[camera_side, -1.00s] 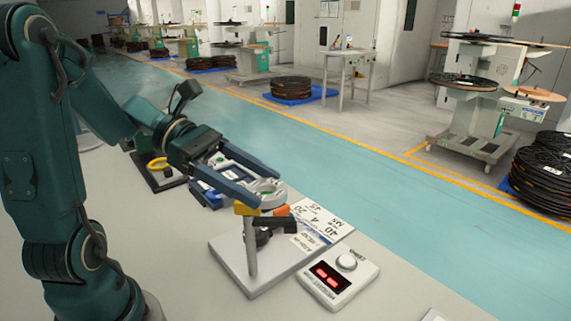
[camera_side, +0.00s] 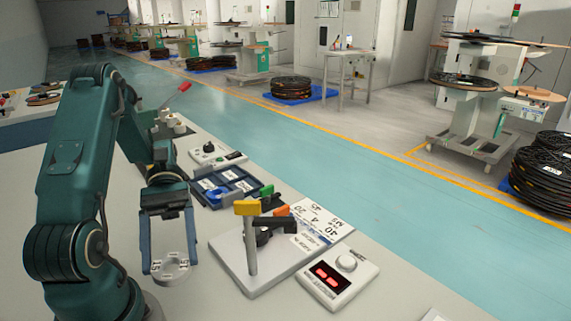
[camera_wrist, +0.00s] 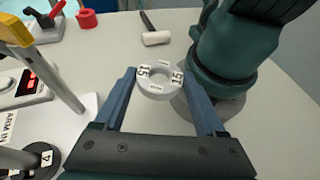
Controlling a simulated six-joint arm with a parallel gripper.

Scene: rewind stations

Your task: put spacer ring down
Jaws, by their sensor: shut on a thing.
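The spacer ring (camera_side: 170,277) is pale grey and round, with a centre hole and dark "15" marks on its top. It also shows in the wrist view (camera_wrist: 157,93). My gripper (camera_side: 170,263) points down, with its two blue fingers shut on opposite sides of the ring. In the wrist view my gripper (camera_wrist: 160,82) frames the ring, which lies flat between the fingertips. The ring is low over the pale bench, close to my base. I cannot tell whether it touches the bench top.
A fixture plate (camera_side: 232,268) with a yellow-topped post (camera_side: 247,208) stands right of my gripper. A display box (camera_side: 338,278) is beside it. A blue tray (camera_side: 222,187) lies behind. Bench around the ring is mostly clear.

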